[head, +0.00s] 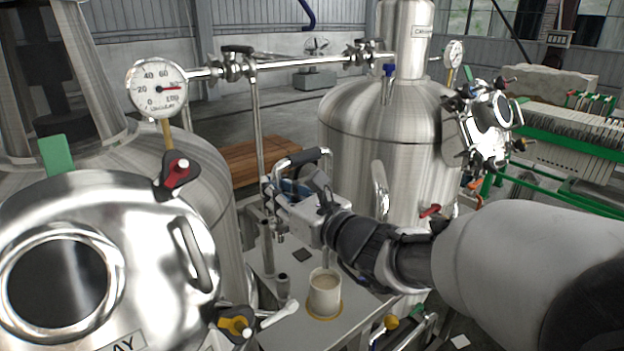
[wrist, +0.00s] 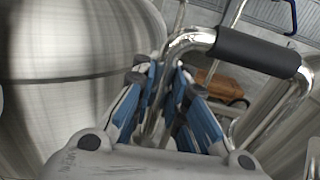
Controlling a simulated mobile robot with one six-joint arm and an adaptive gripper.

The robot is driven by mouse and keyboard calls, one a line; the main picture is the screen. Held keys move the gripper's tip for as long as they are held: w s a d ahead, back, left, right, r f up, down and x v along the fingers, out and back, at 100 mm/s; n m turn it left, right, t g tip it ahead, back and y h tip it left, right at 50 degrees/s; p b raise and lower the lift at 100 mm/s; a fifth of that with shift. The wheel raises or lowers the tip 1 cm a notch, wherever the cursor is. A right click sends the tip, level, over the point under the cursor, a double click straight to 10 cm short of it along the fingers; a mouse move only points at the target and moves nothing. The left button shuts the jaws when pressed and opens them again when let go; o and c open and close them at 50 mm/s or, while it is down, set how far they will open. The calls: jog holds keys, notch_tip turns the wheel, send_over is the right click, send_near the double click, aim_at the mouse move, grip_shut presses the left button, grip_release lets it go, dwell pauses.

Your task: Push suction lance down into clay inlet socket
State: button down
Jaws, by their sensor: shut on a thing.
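The suction lance is a bent chrome pipe with a black grip (head: 302,157). Its grip (wrist: 262,52) and bent pipe also show in the wrist view. My gripper (head: 275,192) is shut on the lance's chrome pipe, between blue-padded fingers (wrist: 165,90). The lance's lower end is hidden by my gripper and other pipes. Upright grey pipe stubs stand on the bench, one (head: 268,240) below my gripper and one (head: 283,286) nearer. I cannot tell which is the clay inlet socket, or whether the lance tip sits in one.
A cup of pale liquid (head: 325,293) stands on the bench (head: 295,325). An overhead pipe (head: 300,65) with a gauge (head: 158,88) crosses above.

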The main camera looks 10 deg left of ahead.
notch_tip(320, 180, down, 14)
jog(key=b, duration=1.3)
jog(key=shift+r+b, duration=0.25)
jog(key=shift+b, duration=0.05)
dwell(3.5)
jog(key=c, duration=1.5)
grip_release()
jog(key=shift+f, duration=0.1)
jog(key=shift+v, duration=6.05)
jog(key=shift+s, duration=0.1)
